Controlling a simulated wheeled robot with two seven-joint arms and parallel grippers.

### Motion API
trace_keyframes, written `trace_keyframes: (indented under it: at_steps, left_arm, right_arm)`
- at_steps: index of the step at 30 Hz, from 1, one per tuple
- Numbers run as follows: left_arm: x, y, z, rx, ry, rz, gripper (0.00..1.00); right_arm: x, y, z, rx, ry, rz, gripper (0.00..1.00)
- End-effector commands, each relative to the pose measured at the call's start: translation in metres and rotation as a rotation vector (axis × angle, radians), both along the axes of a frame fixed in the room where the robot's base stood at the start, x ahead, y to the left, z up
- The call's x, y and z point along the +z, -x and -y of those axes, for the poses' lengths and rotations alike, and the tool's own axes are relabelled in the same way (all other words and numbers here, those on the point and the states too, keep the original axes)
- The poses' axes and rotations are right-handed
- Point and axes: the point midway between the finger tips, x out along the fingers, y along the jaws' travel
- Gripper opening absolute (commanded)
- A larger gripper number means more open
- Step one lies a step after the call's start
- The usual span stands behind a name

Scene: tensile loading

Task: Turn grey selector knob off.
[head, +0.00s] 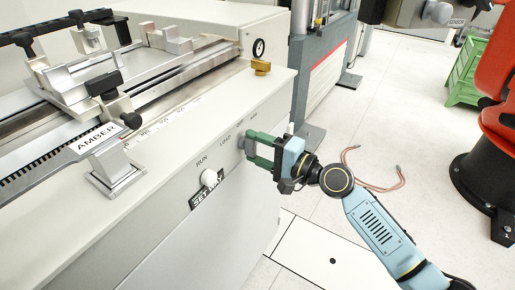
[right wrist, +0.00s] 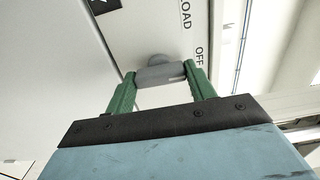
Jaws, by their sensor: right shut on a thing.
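The grey selector knob (right wrist: 160,73) is on the pale front panel of the machine, close to the printed words LOAD and OFF in the right wrist view. Its grip bar lies between the green fingers of my right gripper (right wrist: 161,76), which is shut on it. In the head view the right gripper (head: 251,147) reaches the panel from the right, and its fingers mostly hide the knob (head: 242,142). Which mark the knob points to cannot be told. My left gripper is not in view.
A white round knob (head: 209,178) with a SET WAY label (head: 207,195) sits left of the grey knob. A brass-coloured piece (head: 261,66) stands on the machine top. A red-orange machine (head: 498,110) and green rack (head: 466,70) stand at the right. Floor between is mostly open.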

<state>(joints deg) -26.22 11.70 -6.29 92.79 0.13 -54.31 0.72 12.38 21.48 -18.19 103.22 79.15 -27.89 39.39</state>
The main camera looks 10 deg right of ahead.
Motion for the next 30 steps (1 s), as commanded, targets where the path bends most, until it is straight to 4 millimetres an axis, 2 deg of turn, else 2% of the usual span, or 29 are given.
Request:
trace_keyframes:
  at_steps: [2, 3, 7, 16, 20, 27, 30]
  left_arm:
    - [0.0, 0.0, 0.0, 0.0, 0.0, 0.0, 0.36]
    - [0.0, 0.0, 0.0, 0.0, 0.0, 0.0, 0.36]
    - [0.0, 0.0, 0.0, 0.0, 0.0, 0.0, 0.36]
    - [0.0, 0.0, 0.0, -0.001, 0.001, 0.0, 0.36]
    - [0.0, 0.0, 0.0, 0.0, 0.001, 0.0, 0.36]
    - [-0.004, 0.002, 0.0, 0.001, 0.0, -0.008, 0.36]
    - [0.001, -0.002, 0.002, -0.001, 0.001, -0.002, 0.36]
  right_arm:
    - [-0.001, 0.0, 0.001, -0.001, 0.001, -0.001, 0.32]
    - [-0.001, 0.0, 0.001, -0.001, 0.001, -0.001, 0.6]
    - [-0.001, 0.0, 0.001, -0.001, 0.0, -0.001, 0.76]
    - [0.0, 0.001, 0.001, 0.0, -0.001, -0.002, 0.76]
    - [-0.001, 0.009, 0.009, -0.001, 0.0, -0.003, 0.76]
    - [-0.002, 0.046, 0.045, -0.001, 0.003, -0.004, 0.76]
    - [-0.003, 0.062, 0.061, 0.0, 0.004, -0.004, 0.76]
